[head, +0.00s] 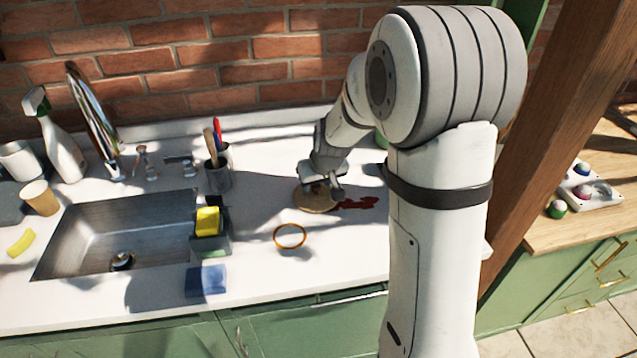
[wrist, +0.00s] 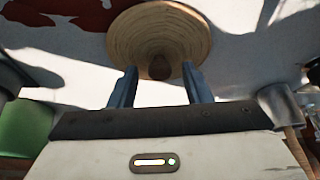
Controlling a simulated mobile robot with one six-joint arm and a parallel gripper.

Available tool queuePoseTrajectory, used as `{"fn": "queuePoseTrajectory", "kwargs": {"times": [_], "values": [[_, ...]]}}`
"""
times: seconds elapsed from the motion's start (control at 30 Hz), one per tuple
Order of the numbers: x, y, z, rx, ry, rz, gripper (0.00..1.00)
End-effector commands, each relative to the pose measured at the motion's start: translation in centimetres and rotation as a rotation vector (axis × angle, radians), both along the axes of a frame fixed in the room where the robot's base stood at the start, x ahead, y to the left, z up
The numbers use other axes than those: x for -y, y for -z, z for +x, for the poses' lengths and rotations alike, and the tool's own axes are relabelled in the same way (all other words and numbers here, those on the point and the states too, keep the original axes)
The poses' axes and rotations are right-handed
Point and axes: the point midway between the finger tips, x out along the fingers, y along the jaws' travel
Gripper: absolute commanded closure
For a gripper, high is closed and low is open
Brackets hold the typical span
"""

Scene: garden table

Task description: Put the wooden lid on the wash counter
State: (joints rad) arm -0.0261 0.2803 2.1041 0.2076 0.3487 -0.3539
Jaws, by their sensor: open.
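The wooden lid (head: 312,201) is a round, light-brown disc lying on the white wash counter (head: 340,262), right of the sink. My gripper (head: 322,190) is over the lid. In the wrist view my gripper's two blue-grey fingers (wrist: 158,88) are apart, one on each side of the knob. I cannot tell whether they touch the lid. The arm hides part of the counter behind it.
A dark red stain (head: 358,203) lies right of the lid, and an orange ring (head: 290,236) in front of it. The steel sink (head: 95,245) and a cup of utensils (head: 217,176) are to the left. A wooden post (head: 550,130) stands at the right.

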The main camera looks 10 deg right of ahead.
Motion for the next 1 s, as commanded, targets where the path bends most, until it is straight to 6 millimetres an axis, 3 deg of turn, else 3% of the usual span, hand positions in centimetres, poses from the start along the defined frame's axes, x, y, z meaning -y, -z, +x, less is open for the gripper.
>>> {"fn": "queuePoseTrajectory", "kwargs": {"times": [0.17, 0.5, 0.77, 0.87, 1.0], "values": [[0.2, -2.1, -0.7, 0.005, 0.000, 0.000, 0.56], [0.8, -8.5, -3.6, 0.005, 0.001, 0.000, 0.56], [1.1, -11.0, -5.0, 0.000, 0.003, 0.000, 0.56], [1.2, -11.6, -7.1, -0.014, 0.017, 0.000, 0.56], [1.5, -12.1, -13.0, -0.060, 0.062, -0.001, 0.56]]}}
